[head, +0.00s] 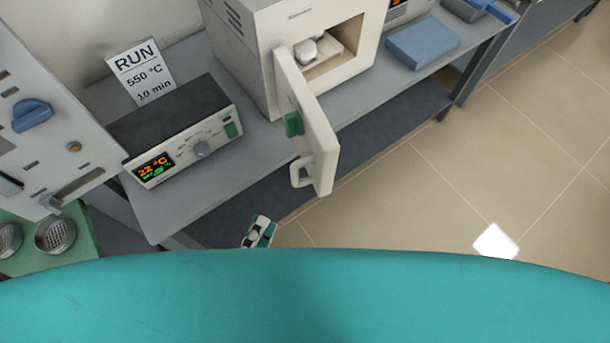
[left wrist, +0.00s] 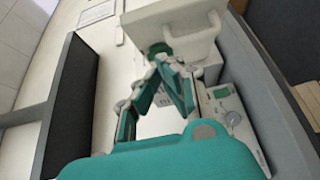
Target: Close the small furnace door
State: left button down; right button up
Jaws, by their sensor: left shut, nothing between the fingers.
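The small furnace (head: 255,50) is a white box on the bench, with its chamber open to the front. Its door (head: 318,140) stands swung wide open toward me, with a handle (head: 300,172) at its lower end and a green part on its face. A pale vessel (head: 305,50) sits inside the chamber. My left gripper (head: 259,232) is at the bench's front edge, below and left of the door, apart from it and only partly visible. In the left wrist view my left gripper (left wrist: 160,52) is shut and empty, with the white door (left wrist: 190,40) beyond it. My right gripper is not seen.
A control box (head: 180,130) with a lit display stands left of the furnace, with a RUN card (head: 140,72) behind it. A blue pad (head: 423,42) lies on the bench to the right. The floor (head: 420,190) right of the door is clear.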

pick_arm(q)
jog(key=p, duration=0.3)
send_near(314, 154)
jog(key=w+a, duration=0.2)
jog(key=w, duration=0.1)
jog(key=d, duration=0.2)
jog(key=w+d+p, duration=0.1)
jog(key=d, duration=0.1)
jog(key=shift+w+r+p, duration=0.1)
jog(key=shift+w+p, duration=0.1)
jog(key=shift+p, duration=0.1)
jog(key=shift+w, duration=0.1)
